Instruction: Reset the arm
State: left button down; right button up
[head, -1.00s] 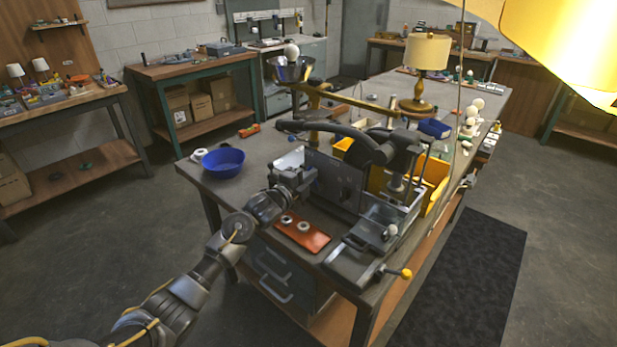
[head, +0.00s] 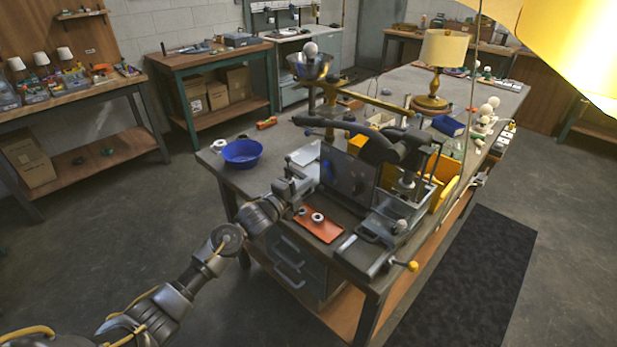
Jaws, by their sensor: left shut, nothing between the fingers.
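A bench machine with a dark curved arm (head: 365,133) stands on the near end of the workbench. The arm lies roughly level above a grey upright plate (head: 345,175), with its left end out over the bench. My left gripper (head: 306,180) is shut and empty at the left side of the machine, close to the plate. I cannot tell whether it touches the plate. My right gripper is not in view.
A blue bowl (head: 241,153) sits left of the machine. An orange tray (head: 319,224) with small round parts lies at the front edge. A yellow lamp (head: 440,62) stands farther back. A yellow-knobbed handle (head: 412,266) sticks out over the bench edge. A yellow shade fills the top right.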

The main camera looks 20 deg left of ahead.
pick_arm(q)
jog(key=shift+s+a, duration=0.1)
jog(key=shift+s, duration=0.15)
